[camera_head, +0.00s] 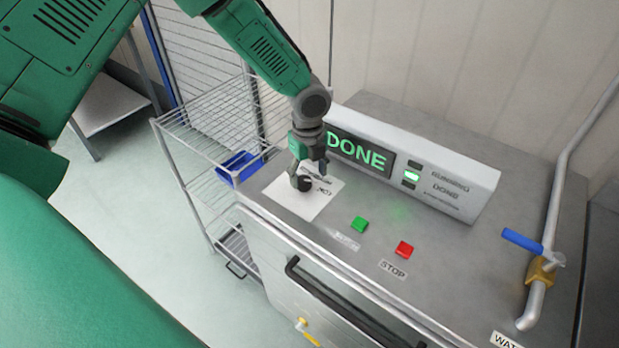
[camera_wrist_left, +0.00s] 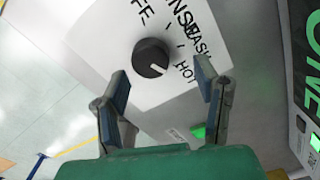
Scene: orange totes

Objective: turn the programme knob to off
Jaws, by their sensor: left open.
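The programme knob (camera_wrist_left: 152,57) is round and black with a pale pointer mark on its lower side, towards the HOT lettering. It sits on a white label plate (camera_wrist_left: 95,45) printed with OFF, RINSE, WASH and HOT, partly cut off by the frame. In the head view the plate (camera_head: 300,207) lies on the machine top, and the gripper partly hides the knob there. My left gripper (camera_head: 308,174) is just above the knob. In the left wrist view its fingers (camera_wrist_left: 162,70) are spread on either side of the knob, with nothing held. My right gripper is not in view.
A display box (camera_head: 440,178) reading DONE stands behind the plate. A green button (camera_head: 360,224) and a red STOP button (camera_head: 404,249) sit to the right. A blue-handled valve (camera_head: 522,240) and pipe are far right. A wire rack with a blue bin (camera_head: 238,168) stands left.

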